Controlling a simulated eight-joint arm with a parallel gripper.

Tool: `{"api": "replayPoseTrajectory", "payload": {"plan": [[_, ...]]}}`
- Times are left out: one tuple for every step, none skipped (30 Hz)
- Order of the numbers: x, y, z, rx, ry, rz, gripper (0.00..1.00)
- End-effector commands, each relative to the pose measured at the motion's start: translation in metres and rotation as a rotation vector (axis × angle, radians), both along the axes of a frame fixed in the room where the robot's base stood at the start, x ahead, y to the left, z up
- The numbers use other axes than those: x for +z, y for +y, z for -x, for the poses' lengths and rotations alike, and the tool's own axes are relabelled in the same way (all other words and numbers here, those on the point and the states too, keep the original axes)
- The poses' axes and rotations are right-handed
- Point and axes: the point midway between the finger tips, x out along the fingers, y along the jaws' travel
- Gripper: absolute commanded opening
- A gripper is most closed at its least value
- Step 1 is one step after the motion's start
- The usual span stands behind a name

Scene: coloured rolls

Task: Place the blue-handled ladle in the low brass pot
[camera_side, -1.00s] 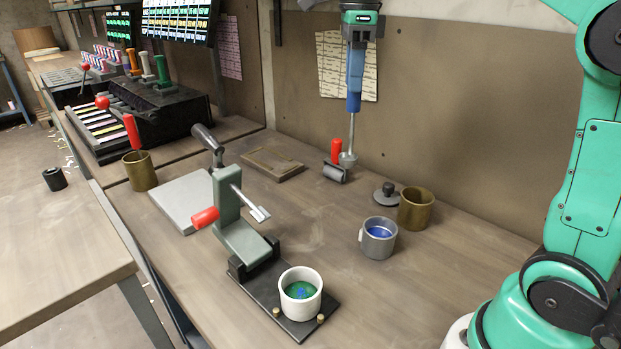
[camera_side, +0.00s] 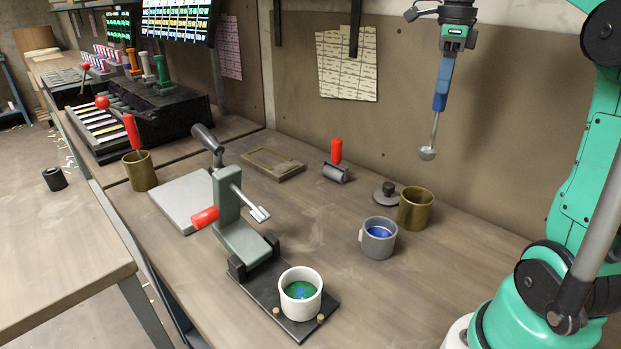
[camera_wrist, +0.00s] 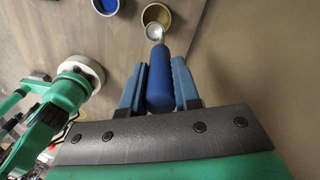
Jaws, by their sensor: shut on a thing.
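My gripper (camera_side: 449,58) is shut on the blue handle of the ladle (camera_side: 441,82), which hangs nearly upright with its metal bowl down. The ladle's bowl is in the air above and a little to the right of a low brass pot (camera_side: 415,208), apart from it. In the wrist view the blue handle (camera_wrist: 160,78) is between the two blue fingers (camera_wrist: 159,85), and the bowl shows near the rim of the brass pot (camera_wrist: 157,10). A second brass pot (camera_side: 141,172) stands at the left with a red-handled tool in it.
A grey cup (camera_side: 378,238) with blue contents and a dark knobbed lid (camera_side: 386,193) stand close to the right brass pot. A red-handled roller (camera_side: 336,170) lies behind. A green press (camera_side: 236,225) and a white cup (camera_side: 301,303) stand in front. The table right of the pot is clear.

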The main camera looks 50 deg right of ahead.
Motion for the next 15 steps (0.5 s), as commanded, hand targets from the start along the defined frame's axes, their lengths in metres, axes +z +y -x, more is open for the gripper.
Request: {"api": "replayPoseTrajectory", "payload": {"plan": [[-0.011,0.000,0.000,0.000,0.000,0.000,0.00],[-0.017,0.000,0.000,0.000,0.000,0.000,0.00],[-0.026,0.001,0.000,0.001,0.000,0.000,0.00],[-0.033,0.000,0.000,0.001,0.000,0.000,0.00],[-0.040,0.000,0.000,0.001,0.000,0.000,0.00],[-0.049,0.000,0.000,0.001,0.000,0.000,0.00],[-0.056,0.001,0.000,0.001,0.000,0.000,0.00],[-0.062,0.000,0.000,0.001,0.000,0.000,0.00],[-0.070,0.000,0.000,0.001,0.000,0.000,0.00],[-0.076,0.000,0.000,0.001,0.000,0.000,0.00],[-0.081,0.001,0.000,0.001,0.000,0.000,0.00],[-0.087,0.000,0.000,0.001,0.000,0.000,0.00],[-0.091,0.000,0.000,0.001,0.000,0.000,0.00],[-0.093,0.000,0.000,0.001,0.000,0.000,0.00],[-0.097,0.000,0.000,0.001,0.000,0.000,0.00]]}}
